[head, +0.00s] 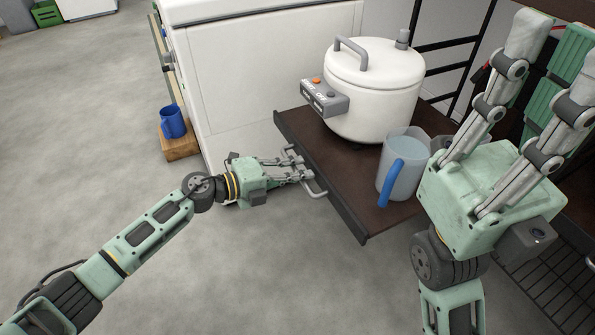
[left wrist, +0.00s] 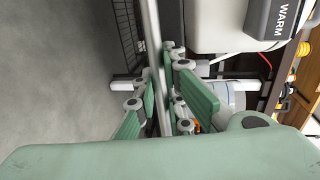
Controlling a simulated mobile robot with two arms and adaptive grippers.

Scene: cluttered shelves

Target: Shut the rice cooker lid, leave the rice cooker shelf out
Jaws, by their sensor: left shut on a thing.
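The white rice cooker (head: 372,100) stands on the brown pull-out shelf (head: 345,185). Its lid (head: 375,62), with a grey handle on top, lies down on the pot and looks shut. The shelf is out, with a metal handle (head: 318,192) on its front edge. My left gripper (head: 302,172) is shut on this handle. In the left wrist view the handle bar (left wrist: 152,45) runs between the fingers, and part of the cooker's control panel (left wrist: 285,18) reads WARM. My right gripper (head: 565,60) is raised at the right, its fingers apart with nothing seen between them.
A clear jug with a blue handle (head: 397,172) stands on the shelf, partly beside my right gripper. A white cabinet (head: 255,70) is left of the shelf. A blue mug (head: 172,122) sits on a wooden block (head: 180,147).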

